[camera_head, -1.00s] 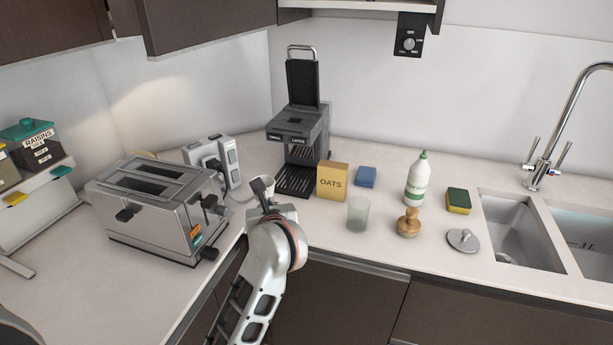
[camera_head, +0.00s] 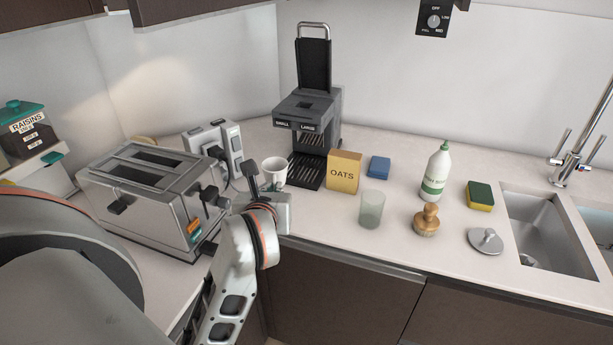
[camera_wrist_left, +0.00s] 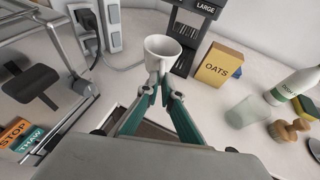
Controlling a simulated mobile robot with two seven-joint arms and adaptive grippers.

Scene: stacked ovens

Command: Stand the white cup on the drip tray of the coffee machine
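The white cup (camera_head: 273,171) is upright just left of the coffee machine (camera_head: 309,112) and its black slotted drip tray (camera_head: 309,174). The cup also shows at the fingertips in the left wrist view (camera_wrist_left: 162,48). My left gripper (camera_head: 255,182) comes in from the front left. In the left wrist view its two fingers (camera_wrist_left: 160,88) close in on the handle side of the cup, with only a narrow gap between them. Whether the cup's base touches the counter is hard to tell. My right gripper is out of view.
A steel toaster (camera_head: 156,195) and a socket block (camera_head: 215,146) stand to the left. The oats box (camera_head: 343,172) is close to the tray's right side, with a frosted glass (camera_head: 372,208) in front. A bottle, brush, sponge and sink lie further right.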

